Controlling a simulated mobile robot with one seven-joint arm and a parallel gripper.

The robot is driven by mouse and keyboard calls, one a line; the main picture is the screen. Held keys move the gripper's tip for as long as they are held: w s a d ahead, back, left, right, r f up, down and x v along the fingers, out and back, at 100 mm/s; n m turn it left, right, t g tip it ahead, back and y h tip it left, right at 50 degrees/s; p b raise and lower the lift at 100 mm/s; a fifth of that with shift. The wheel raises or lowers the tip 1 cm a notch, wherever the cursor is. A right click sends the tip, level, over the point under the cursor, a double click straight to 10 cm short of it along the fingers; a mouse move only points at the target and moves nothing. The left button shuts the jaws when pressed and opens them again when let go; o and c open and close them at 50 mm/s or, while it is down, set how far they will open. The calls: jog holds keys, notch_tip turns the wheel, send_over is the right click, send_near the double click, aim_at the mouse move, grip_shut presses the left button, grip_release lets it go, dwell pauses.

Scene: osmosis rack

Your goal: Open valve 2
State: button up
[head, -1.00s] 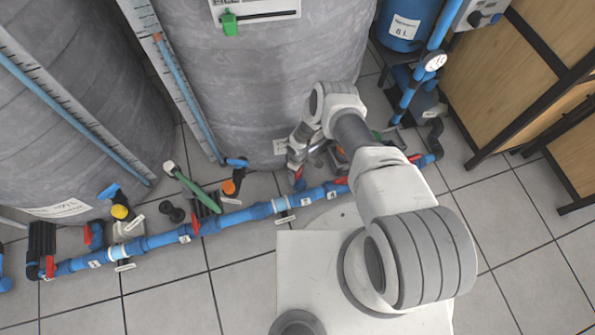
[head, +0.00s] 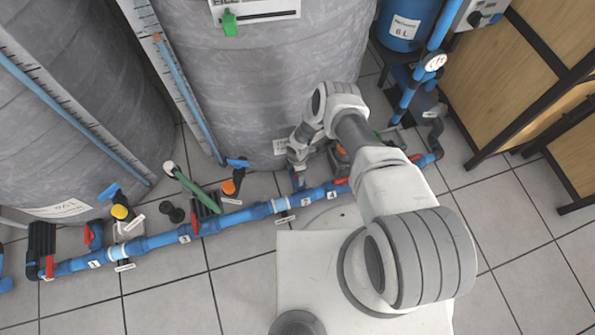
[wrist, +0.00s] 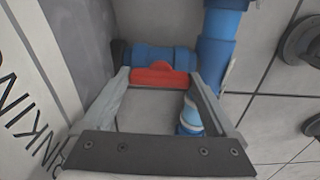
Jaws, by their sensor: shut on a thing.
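In the wrist view, a red valve handle (wrist: 160,75) lies crosswise on a blue valve body (wrist: 158,55). My gripper (wrist: 160,77) is shut on this handle, with one finger at each end of it. In the head view my gripper (head: 298,160) is low at the foot of the middle tank, over a short blue branch behind the blue pipe (head: 255,212); it hides the handle there. The number tags on the pipe are small, and I cannot tell surely which number belongs to the held valve.
A large grey tank (head: 260,80) stands close behind my gripper. Other red handles (head: 195,222) sit along the pipe, with a green lever (head: 195,188) and an orange-capped fitting (head: 228,187) to the left. Tiled floor (head: 170,300) is clear in front.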

jog(key=shift+a+n, duration=0.1)
jog(key=shift+n, duration=0.2)
jog(key=o, duration=1)
notch_tip(320, 180, up, 18)
jog(key=p, duration=0.7)
jog(key=shift+f, duration=0.25)
